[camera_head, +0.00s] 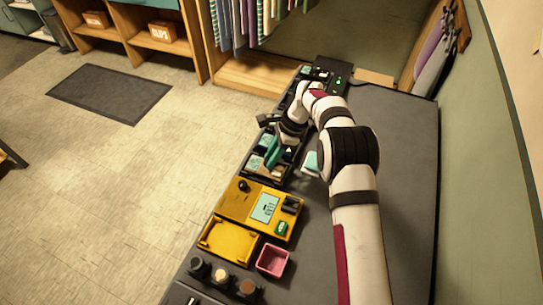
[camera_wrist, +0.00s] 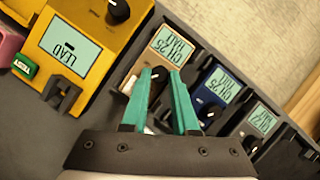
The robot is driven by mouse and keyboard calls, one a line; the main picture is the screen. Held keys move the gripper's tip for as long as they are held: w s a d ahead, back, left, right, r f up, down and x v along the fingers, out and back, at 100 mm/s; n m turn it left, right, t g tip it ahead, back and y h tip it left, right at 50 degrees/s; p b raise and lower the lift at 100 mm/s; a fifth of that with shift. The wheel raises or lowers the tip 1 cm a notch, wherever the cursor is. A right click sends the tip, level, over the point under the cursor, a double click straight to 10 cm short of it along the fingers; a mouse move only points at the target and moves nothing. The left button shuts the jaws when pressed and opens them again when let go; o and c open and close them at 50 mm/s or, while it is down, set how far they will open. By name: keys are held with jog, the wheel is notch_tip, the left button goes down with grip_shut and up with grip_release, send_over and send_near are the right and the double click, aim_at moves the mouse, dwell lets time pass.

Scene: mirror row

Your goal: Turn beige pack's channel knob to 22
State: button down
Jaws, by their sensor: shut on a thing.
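The beige pack (camera_wrist: 151,61) sits in the black rack in the wrist view, with a lit display (camera_wrist: 173,49) showing upside-down text. The display seems to read CH 25, but the digits are small. My gripper (camera_wrist: 163,73) has its two teal fingers closed on the beige pack's channel knob, just below the display. The fingertips hide most of the knob. In the head view my gripper (camera_head: 275,157) reaches down over the rack, and the arm and fingers cover part of the packs there.
A blue pack (camera_wrist: 216,86) and a grey-green pack (camera_wrist: 258,122) stand beside the beige one. A yellow unit (camera_head: 262,208) with a black knob (camera_wrist: 118,11), a yellow tray (camera_head: 228,241) and a pink bin (camera_head: 272,261) lie nearer along the counter. The dark counter (camera_head: 405,200) at right is clear.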

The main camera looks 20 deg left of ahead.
jog(key=c, duration=0.7)
grip_release()
jog(key=shift+o, duration=0.2)
jog(key=m, duration=0.1)
jog(key=m+t, duration=0.1)
jog(key=m, duration=0.2)
jog(key=shift+s+d+t+y, duration=0.1)
jog(key=shift+s+t+y, duration=0.2)
jog(key=m, duration=0.1)
jog(key=m+t, duration=0.1)
jog(key=m, duration=0.3)
jog(key=shift+s+t, duration=0.25)
jog(key=shift+t, duration=0.15)
jog(key=v, duration=1.7)
jog(key=s+d+r+n+h, duration=0.1)
jog(key=s+d+r+n, duration=0.3)
jog(key=s+d+n, duration=0.3)
jog(key=s+d, duration=0.2)
jog(key=d, duration=0.1)
jog(key=shift+d+r+g, duration=0.2)
jog(key=shift+g, duration=0.1)
jog(key=shift+s, duration=0.15)
